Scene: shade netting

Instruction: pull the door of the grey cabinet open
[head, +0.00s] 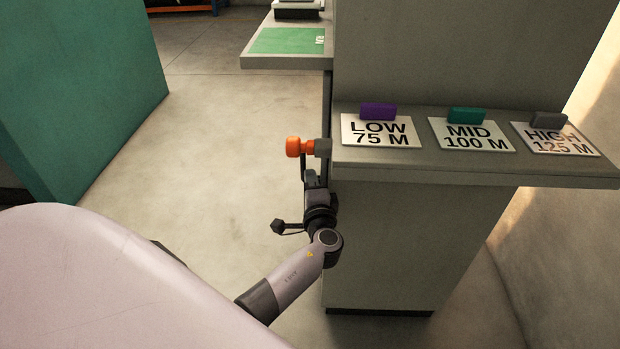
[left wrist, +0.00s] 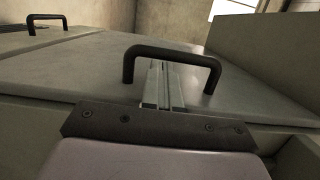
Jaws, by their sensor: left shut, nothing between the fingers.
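The grey cabinet (head: 410,240) stands right of centre in the head view, and its left side is seen almost edge-on. My left gripper (head: 311,178) is beside that left side, below the shelf. In the left wrist view, a black bar handle (left wrist: 172,51) stands out from a grey door panel (left wrist: 85,72). My left fingers (left wrist: 161,78) are together and empty, reaching toward the handle's opening, with their tips near its bar. I cannot tell whether they touch it. The handle is not clear in the head view. My right gripper is not in view.
An orange knob (head: 299,147) sticks out at the shelf's left edge, just above my left gripper. The shelf carries signs (head: 381,132) with coloured blocks. A second handle (left wrist: 47,18) shows in the wrist view. A green block (head: 85,85) stands left; the floor between is clear.

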